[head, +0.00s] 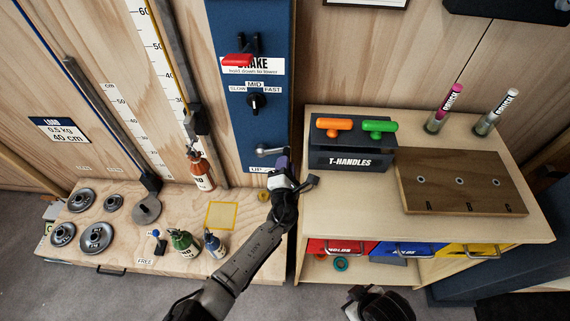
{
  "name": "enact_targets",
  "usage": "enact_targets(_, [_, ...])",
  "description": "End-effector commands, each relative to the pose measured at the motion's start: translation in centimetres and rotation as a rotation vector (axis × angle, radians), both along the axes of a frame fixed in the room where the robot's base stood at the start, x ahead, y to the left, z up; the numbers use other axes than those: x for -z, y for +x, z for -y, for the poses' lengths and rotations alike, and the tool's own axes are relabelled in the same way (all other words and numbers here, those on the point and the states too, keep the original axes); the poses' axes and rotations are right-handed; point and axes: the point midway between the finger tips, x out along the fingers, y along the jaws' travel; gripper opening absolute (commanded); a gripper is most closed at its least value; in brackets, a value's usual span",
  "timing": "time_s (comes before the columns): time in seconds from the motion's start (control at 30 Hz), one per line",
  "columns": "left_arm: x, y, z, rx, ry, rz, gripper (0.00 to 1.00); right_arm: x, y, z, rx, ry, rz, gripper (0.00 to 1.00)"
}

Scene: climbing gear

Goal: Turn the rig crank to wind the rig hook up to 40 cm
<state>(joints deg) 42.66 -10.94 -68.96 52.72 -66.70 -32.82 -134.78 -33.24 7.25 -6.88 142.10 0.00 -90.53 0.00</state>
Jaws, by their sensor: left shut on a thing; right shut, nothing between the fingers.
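The rig crank (266,152) is a small metal arm low on the blue rig panel (222,60), above an "UP" label. My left gripper (283,166) is shut on its handle end and hides part of it. A dark block (197,122) sits on the grey rail left of the panel, beside a white height scale (163,65). An orange-red bottle (200,170) is below the block; the rig hook cannot be clearly made out there, nor whether the bottle hangs or stands. My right gripper (372,302) is at the bottom edge, shut and empty, away from the rig.
A red brake lever (237,60) and a speed knob (256,102) are above the crank. Weight discs (97,237) and green and blue bottles (184,243) stand on the left bench. The T-handles box (350,152) and a wooden block (462,184) are on the right cabinet.

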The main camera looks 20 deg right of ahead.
Motion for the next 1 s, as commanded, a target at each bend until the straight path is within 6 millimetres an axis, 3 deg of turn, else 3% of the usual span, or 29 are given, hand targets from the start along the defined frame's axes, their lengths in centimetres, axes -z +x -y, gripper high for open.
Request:
enact_targets(0.2, [0.4,0.0,-0.1,-0.002,0.000,-0.007,0.00,0.1,0.0,0.0,0.000,0.000,0.000,0.00])
enact_targets(0.23, [0.4,0.0,-0.1,-0.002,0.000,-0.007,0.28,0.0,0.0,0.0,0.000,0.000,0.000,0.00])
enact_targets(0.47, [0.2,0.0,-0.1,-0.001,-0.001,-0.003,0.50,0.0,0.0,-0.1,0.002,0.004,-0.001,0.00])
enact_targets(0.77, [0.0,-0.2,-0.2,0.000,-0.001,-0.002,0.51,-0.3,0.0,-0.3,0.007,0.011,-0.001,0.00])
enact_targets(1.0, [-0.4,-3.0,-1.6,0.001,-0.002,-0.005,0.51,-2.5,0.0,-0.3,0.007,0.011,-0.001,0.00])
